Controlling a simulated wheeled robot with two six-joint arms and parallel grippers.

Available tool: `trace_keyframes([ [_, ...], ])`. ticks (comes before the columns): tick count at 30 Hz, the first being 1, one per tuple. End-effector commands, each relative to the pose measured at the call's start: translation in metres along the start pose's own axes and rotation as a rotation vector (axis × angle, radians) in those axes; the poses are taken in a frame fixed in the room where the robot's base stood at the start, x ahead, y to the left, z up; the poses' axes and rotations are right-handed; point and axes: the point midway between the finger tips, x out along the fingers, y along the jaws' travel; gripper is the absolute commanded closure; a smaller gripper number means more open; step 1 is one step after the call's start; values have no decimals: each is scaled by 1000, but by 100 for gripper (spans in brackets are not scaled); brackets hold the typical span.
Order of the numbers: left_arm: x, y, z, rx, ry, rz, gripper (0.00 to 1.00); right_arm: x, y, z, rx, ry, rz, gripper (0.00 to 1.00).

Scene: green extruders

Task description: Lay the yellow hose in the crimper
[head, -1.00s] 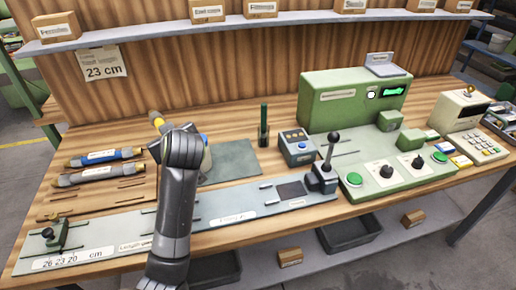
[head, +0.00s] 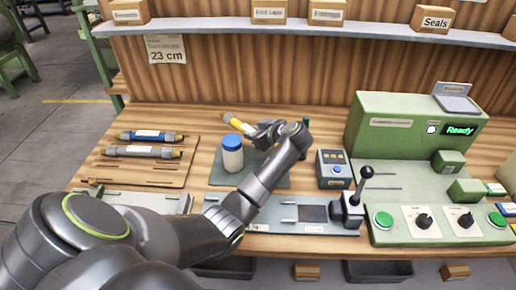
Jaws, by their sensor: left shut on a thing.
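The yellow hose (head: 235,122) has a grey end piece and is held over the dark green mat (head: 278,181), behind a white jar with a blue lid. My left gripper (head: 255,132) is shut on the hose near its right part; the gripper and forearm hide that end. The green crimper (head: 405,125) stands at the right with a lit "Ready" display. The hose is well to the left of it, apart from it. I cannot tell how high the hose is above the mat. My right gripper is not in view.
The white jar (head: 232,155) stands close in front of the hose. A small control box (head: 332,168) and a black-knobbed lever (head: 360,190) stand between the mat and the crimper. Two hoses, blue (head: 150,136) and grey (head: 142,151), lie on a wooden board at left.

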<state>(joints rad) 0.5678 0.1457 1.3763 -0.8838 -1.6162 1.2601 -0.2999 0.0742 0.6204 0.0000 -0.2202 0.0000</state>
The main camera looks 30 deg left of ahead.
Motion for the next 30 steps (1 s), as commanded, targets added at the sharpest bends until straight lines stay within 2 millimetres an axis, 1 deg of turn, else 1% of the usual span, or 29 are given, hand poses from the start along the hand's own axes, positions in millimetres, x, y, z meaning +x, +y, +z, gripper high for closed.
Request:
trace_keyframes([
  [1,3,-1,6,2,-1,-1,100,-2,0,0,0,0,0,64],
  [5,8,-1,16,0,0,0,100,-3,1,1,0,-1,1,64],
  [9,17,-2,32,2,0,-1,100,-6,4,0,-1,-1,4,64],
  [13,24,-3,45,1,1,0,100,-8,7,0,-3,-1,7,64],
  [21,25,-3,47,-1,1,3,100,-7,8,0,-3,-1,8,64],
  [25,27,-3,51,-1,1,3,100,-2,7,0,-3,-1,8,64],
  [26,27,-3,50,-1,0,2,70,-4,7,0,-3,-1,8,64],
  [30,26,-3,49,-1,0,2,52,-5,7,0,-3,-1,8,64],
])
